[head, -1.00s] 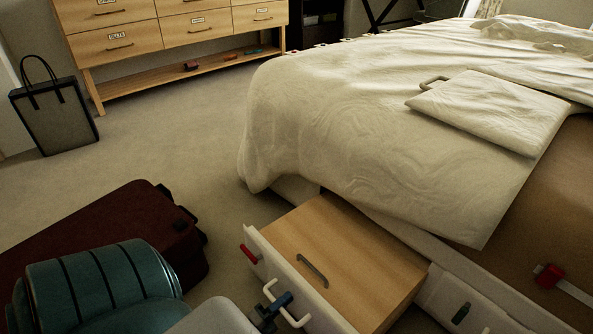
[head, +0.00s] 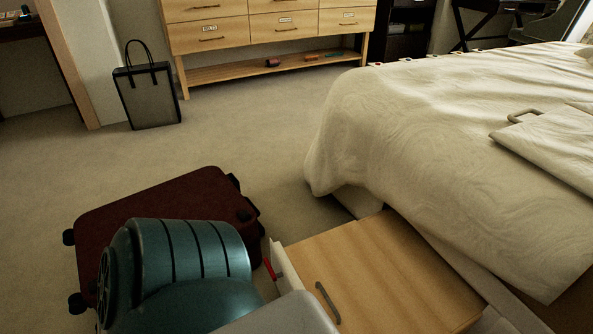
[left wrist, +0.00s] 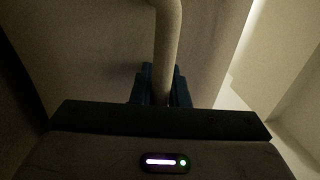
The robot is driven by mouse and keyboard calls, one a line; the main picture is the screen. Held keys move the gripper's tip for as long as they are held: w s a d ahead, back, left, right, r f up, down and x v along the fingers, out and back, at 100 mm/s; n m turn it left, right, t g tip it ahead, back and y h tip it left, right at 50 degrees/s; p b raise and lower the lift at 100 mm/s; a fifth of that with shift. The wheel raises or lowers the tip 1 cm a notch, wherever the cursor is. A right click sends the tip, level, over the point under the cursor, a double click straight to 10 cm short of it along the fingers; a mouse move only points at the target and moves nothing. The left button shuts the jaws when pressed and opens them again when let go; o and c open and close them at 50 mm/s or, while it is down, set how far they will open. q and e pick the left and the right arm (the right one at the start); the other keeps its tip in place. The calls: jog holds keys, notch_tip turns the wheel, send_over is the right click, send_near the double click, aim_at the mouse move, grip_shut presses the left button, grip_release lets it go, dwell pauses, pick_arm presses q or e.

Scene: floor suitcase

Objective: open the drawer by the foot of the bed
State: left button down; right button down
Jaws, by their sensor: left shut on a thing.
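The drawer (head: 395,270) at the foot of the bed (head: 430,150) stands out from the bed base, with a light wood top and a dark grey handle (head: 327,302) on that top. Its pale front panel (head: 284,262) has a red tag (head: 269,268) and is mostly hidden behind my left arm. In the left wrist view my left gripper (left wrist: 163,88), with blue fingers, is shut around the pale bar handle (left wrist: 168,40) of the drawer front. In the head view the left gripper is hidden. My right gripper is not in view.
A dark red suitcase (head: 160,200) lies on the carpet left of the drawer, partly behind my arm. A grey tote bag (head: 150,98) stands farther back beside a wooden dresser (head: 265,35). Carpet between the suitcase and the dresser is clear.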

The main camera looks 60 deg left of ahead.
pick_arm(q)
jog(key=shift+s+f, duration=0.1)
jog(key=shift+s, duration=0.25)
jog(key=c, duration=1.4)
grip_release()
jog(key=shift+s, duration=0.1)
jog(key=v, duration=1)
jog(key=shift+s+p, duration=0.3)
jog(key=shift+s, duration=0.05)
jog(key=shift+a, duration=0.1)
